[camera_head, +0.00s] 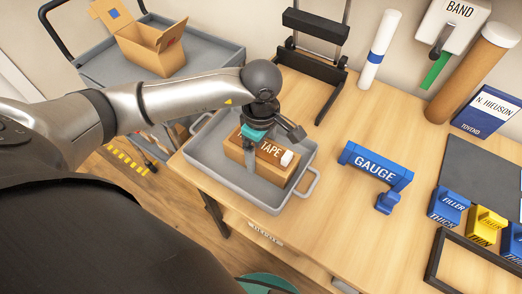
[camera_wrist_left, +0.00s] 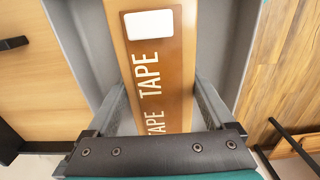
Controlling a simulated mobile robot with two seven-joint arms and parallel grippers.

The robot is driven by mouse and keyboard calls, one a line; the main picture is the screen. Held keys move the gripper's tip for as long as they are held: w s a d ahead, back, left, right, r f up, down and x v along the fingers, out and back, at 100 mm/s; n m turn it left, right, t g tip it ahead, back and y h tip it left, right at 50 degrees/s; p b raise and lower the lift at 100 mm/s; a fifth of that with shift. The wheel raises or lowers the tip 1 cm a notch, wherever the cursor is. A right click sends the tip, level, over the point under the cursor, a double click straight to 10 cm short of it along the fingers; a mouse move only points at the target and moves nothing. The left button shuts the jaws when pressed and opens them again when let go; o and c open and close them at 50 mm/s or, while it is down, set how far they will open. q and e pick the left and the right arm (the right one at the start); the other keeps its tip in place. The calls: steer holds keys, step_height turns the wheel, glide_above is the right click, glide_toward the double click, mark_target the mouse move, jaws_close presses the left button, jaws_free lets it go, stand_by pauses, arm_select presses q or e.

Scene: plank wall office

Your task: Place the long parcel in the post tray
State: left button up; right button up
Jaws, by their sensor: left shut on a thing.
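The long parcel is a brown cardboard box (camera_head: 269,164) with a dark label reading TAPE and a white patch. It lies within the walls of the grey two-handled tray (camera_head: 222,186) on the wooden table; whether it rests on the floor of the tray is hard to tell. My left gripper (camera_head: 250,157) reaches down from above and is shut across the box. In the left wrist view the box (camera_wrist_left: 155,60) runs between the two fingers (camera_wrist_left: 161,105), with the grey tray behind it. My right gripper is not in view.
A blue GAUGE block (camera_head: 375,165) stands right of the tray, with bare tabletop between. FILLER and other small blocks (camera_head: 448,207), a dark mat (camera_head: 480,166) and a cardboard tube (camera_head: 474,67) are farther right. An open carton (camera_head: 150,48) sits on a grey cart.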

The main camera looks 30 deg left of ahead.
arm_select(q)
steer(key=shift+r, duration=0.1)
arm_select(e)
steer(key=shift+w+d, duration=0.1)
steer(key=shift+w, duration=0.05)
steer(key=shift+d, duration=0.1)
arm_select(q)
steer(key=o, duration=1.3)
steer(key=shift+o, duration=0.7)
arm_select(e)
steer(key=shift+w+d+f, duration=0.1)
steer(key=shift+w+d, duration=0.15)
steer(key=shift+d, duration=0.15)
